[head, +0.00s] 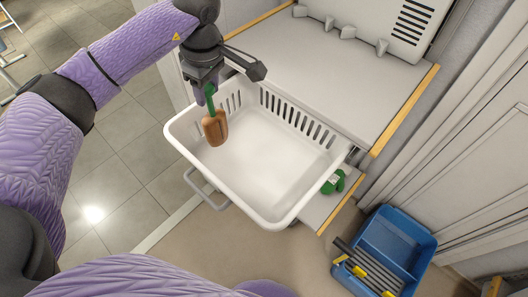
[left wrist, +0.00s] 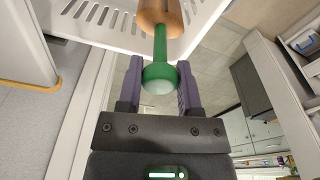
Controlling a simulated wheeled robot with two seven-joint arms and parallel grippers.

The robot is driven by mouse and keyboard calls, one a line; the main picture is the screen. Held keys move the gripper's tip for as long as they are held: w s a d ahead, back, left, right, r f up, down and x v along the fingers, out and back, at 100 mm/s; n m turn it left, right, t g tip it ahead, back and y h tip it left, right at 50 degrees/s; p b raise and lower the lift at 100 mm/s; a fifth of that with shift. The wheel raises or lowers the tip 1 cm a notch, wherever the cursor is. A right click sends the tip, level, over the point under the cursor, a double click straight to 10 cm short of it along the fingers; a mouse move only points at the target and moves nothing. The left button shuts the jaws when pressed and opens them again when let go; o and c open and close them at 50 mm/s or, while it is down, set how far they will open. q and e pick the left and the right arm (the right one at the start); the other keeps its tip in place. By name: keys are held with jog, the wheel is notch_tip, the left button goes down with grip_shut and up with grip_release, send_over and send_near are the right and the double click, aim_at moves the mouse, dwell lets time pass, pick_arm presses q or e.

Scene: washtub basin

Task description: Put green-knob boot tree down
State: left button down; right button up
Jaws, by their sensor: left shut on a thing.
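The green-knob boot tree has a brown wooden body (head: 215,128) and a green stem and knob. My left gripper (head: 208,88) is shut on its green part and holds it hanging, body down, over the left side of the white basin (head: 270,213). In the left wrist view the green knob (left wrist: 160,77) sits between my two purple fingers, with the wooden body (left wrist: 160,14) beyond. I cannot tell from these views whether the body touches the basin floor. The rest of the basin looks empty. My right gripper does not show.
A green object (head: 334,182) lies on a low ledge right of the basin. A blue tray (head: 400,236) with yellow-marked tools stands on the floor at the lower right. A wide pale shelf (head: 330,75) is behind the basin.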

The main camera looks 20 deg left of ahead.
aim_at(214, 116)
pick_arm(q)
notch_tip(214, 116, down, 10)
jog(key=b, duration=0.3)
jog(key=shift+r, duration=0.2)
jog(key=shift+f, duration=0.1)
jog(key=shift+c, duration=2)
grip_release()
jog(key=shift+o, duration=0.6)
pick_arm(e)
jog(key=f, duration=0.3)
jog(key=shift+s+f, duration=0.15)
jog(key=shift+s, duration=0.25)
